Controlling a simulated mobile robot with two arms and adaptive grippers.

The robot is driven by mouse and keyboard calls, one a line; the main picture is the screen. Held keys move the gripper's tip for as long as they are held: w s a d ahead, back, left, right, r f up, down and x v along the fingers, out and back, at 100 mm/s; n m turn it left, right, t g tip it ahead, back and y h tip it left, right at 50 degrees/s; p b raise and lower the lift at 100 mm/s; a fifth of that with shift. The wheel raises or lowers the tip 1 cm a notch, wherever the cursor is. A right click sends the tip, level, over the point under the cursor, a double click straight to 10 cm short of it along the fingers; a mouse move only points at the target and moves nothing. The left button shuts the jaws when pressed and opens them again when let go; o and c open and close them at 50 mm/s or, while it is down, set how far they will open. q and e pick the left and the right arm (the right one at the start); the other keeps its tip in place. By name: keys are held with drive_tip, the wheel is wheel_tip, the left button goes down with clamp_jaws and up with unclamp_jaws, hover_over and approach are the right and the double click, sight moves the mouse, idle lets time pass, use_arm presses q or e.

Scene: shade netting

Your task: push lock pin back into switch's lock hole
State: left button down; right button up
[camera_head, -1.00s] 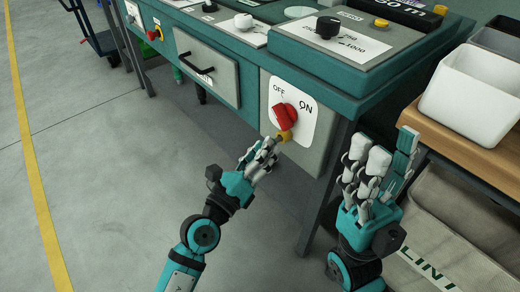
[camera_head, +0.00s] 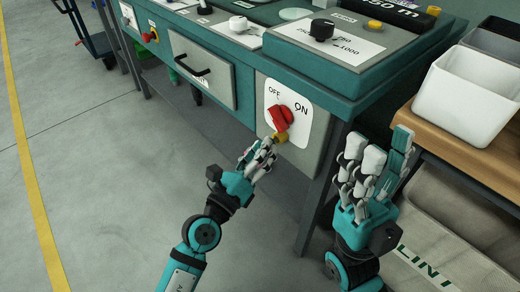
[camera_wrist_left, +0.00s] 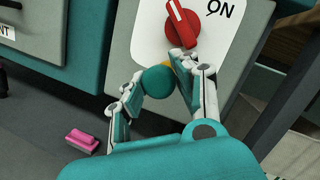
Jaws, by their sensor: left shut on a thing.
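The red rotary switch (camera_head: 281,117) sits on a white OFF/ON plate on the bench's front panel; it also shows in the wrist view (camera_wrist_left: 182,25). A yellow lock piece (camera_head: 281,137) is just below it, partly hidden by my fingers in the wrist view. My left gripper (camera_head: 265,149) is shut on a round green knob (camera_wrist_left: 158,82), which looks like the lock pin's head. It is right below the yellow piece. The pin's shaft and its depth in the hole are hidden. My right gripper (camera_head: 374,160) is open and empty, fingers up, right of the panel.
A drawer (camera_head: 203,68) with a black handle is left of the switch panel. A pink object (camera_wrist_left: 82,141) lies on the floor.

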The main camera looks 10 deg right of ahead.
use_arm(q)
drive_tip(key=shift+d, duration=0.1)
drive_tip(key=shift+w+d, duration=0.4)
drive_tip(key=shift+d, duration=0.05)
drive_tip(key=c, duration=0.9)
unclamp_jaws()
drive_tip(key=v, duration=1.2)
drive_tip(key=shift+d, duration=0.1)
